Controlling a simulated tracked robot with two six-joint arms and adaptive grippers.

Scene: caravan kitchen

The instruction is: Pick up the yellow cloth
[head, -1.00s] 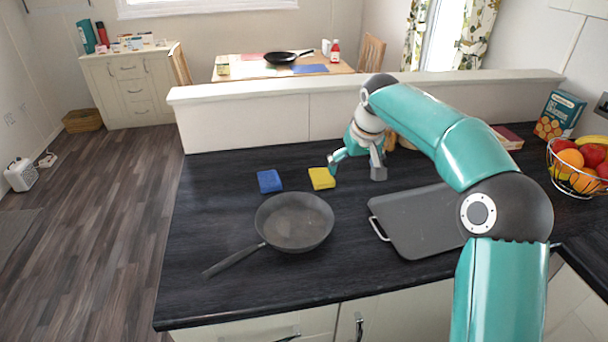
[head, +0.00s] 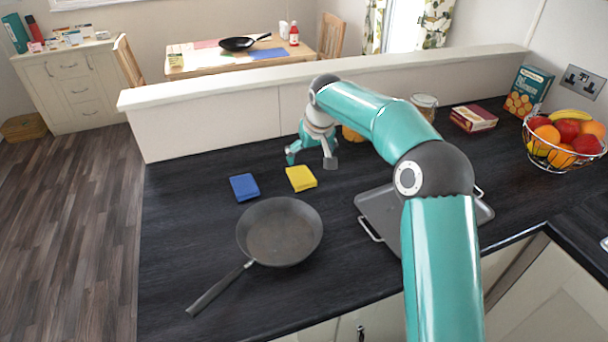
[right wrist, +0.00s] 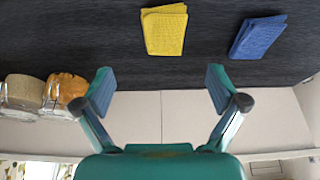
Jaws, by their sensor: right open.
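The yellow cloth (head: 301,178) lies folded on the dark worktop, to the right of a folded blue cloth (head: 244,187). My right gripper (head: 311,161) is open and empty, above the worktop just behind the yellow cloth and apart from it. In the right wrist view the yellow cloth (right wrist: 164,30) shows beyond the two spread fingers (right wrist: 160,90), at the top and roughly centred between them. The blue cloth (right wrist: 257,37) is to its right there. My left gripper is not in view.
A black frying pan (head: 280,232) stands in front of the cloths. A grey tray (head: 379,206) lies to the right, partly behind my arm. A low wall (head: 220,126) runs behind the worktop. Jars (right wrist: 24,92) stand by it. A fruit basket (head: 565,158) is at far right.

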